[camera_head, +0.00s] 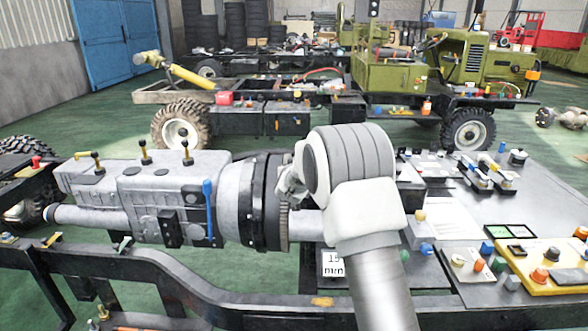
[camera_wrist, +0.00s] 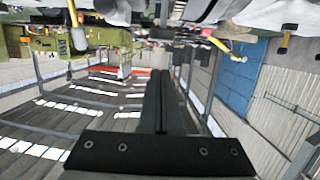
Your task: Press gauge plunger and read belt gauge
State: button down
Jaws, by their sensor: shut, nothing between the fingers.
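A small white plate reading what looks like "15 mm" (camera_head: 333,264), its second digit unclear, shows in the head view just left of my forearm, below the grey gearbox (camera_head: 150,190). I cannot make out a gauge plunger or belt gauge for certain; my arm covers the area right of the gearbox. My gripper (camera_wrist: 160,75) shows in the wrist view with its two dark fingers together and nothing between them. In the head view my gripper is hidden behind my arm. The wrist view is upside down, and no gauge is clear in it.
A black chassis rail (camera_head: 140,282) crosses the front left. A grey bench top (camera_head: 450,185) with coloured knobs and a yellow plate (camera_head: 545,280) lies to the right. A green truck (camera_head: 400,72) with a bare frame stands behind. Green floor is open between.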

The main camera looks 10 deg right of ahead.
jog(key=shift+v, duration=1.75)
